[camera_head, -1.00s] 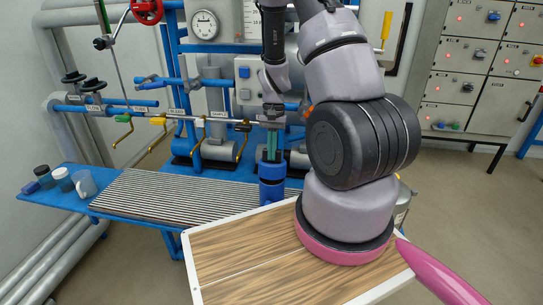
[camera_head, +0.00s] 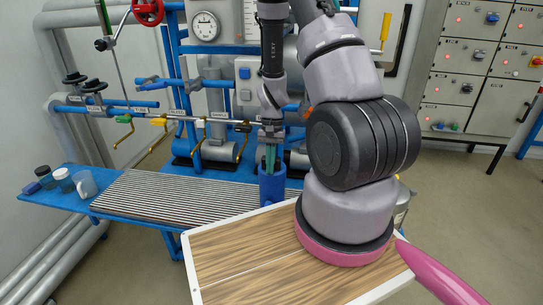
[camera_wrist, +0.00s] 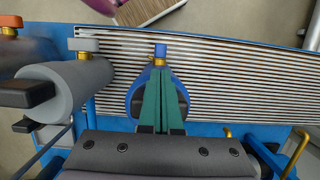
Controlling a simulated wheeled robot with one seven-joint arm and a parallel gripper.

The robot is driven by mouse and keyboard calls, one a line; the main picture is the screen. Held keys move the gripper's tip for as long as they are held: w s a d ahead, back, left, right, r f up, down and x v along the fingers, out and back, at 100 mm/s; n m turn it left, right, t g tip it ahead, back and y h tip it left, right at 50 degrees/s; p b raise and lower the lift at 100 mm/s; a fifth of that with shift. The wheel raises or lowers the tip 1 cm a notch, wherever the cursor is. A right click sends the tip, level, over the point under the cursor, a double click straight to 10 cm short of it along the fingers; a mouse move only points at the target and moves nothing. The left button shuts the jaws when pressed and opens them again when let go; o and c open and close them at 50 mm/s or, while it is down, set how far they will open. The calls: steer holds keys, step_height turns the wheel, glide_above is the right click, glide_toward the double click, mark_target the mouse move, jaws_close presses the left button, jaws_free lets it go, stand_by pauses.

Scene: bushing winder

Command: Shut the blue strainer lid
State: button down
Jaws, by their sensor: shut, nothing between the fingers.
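The blue strainer (camera_head: 272,188) stands upright at the right end of the striped bench top. In the wrist view its blue round rim (camera_wrist: 134,98) shows around a dark middle, with a brass-coloured fitting and a blue tab (camera_wrist: 161,49) at the far side. My gripper (camera_head: 270,170) points down at the strainer's top, its green fingers together and empty. In the wrist view the fingers (camera_wrist: 160,80) lie across the rim and hide much of the top. I cannot tell the lid apart from the body, or whether the fingers touch it.
The striped bench top (camera_head: 170,195) is clear left of the strainer. Jars and a cup (camera_head: 85,184) stand at its left end. Pipes and yellow-handled valves (camera_head: 200,122) run behind. A wood-topped table (camera_head: 235,250) is in front.

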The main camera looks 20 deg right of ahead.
steer(key=shift+w+r, duration=0.1)
step_height(320, 180, up, 14)
stand_by(0.4)
